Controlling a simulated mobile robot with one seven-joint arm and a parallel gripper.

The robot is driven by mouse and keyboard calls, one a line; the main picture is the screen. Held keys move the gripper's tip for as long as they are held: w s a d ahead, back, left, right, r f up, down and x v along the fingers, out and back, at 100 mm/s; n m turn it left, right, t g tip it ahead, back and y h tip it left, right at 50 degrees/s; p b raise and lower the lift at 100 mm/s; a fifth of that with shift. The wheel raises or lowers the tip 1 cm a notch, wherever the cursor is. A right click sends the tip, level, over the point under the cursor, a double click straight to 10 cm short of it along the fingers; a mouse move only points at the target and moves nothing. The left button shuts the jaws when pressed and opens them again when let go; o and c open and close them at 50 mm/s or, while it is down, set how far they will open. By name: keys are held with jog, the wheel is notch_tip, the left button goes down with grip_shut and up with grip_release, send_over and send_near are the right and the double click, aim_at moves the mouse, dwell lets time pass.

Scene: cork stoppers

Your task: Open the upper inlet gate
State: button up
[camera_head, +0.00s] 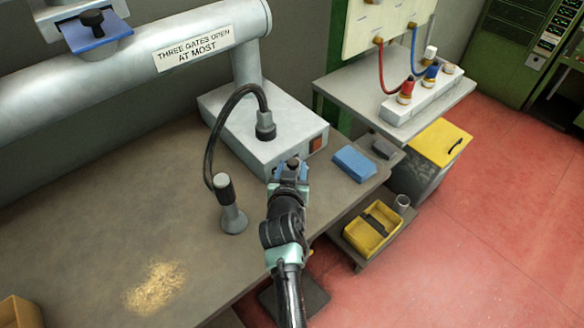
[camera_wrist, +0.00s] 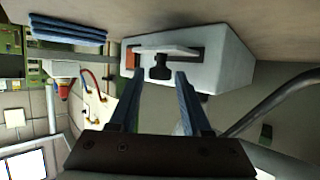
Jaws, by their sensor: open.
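My gripper (camera_head: 289,172) is at the front of the pale metal box (camera_head: 228,132) on the bench. In the wrist view my gripper (camera_wrist: 159,79) is open, its two blue-grey fingers apart. A black knob (camera_wrist: 160,68) on a pale plate (camera_wrist: 168,50) in a dark slot of the box lies between or just beyond the fingertips; contact cannot be told. Another gate, a blue plate (camera_head: 103,36) with a black knob (camera_head: 92,17), sits on the big grey pipe (camera_head: 110,70) at the upper left. No label shows which is the upper inlet gate.
A black hose (camera_head: 211,135) runs from the box to a grey nozzle (camera_head: 233,215) standing on the bench. A blue block (camera_head: 354,164) lies right of my gripper. A sign (camera_head: 194,47) reads "THREE GATES OPEN AT MOST". Cork dust (camera_head: 155,288) lies on the otherwise clear bench front.

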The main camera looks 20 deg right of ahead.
grip_shut()
dwell(1.3)
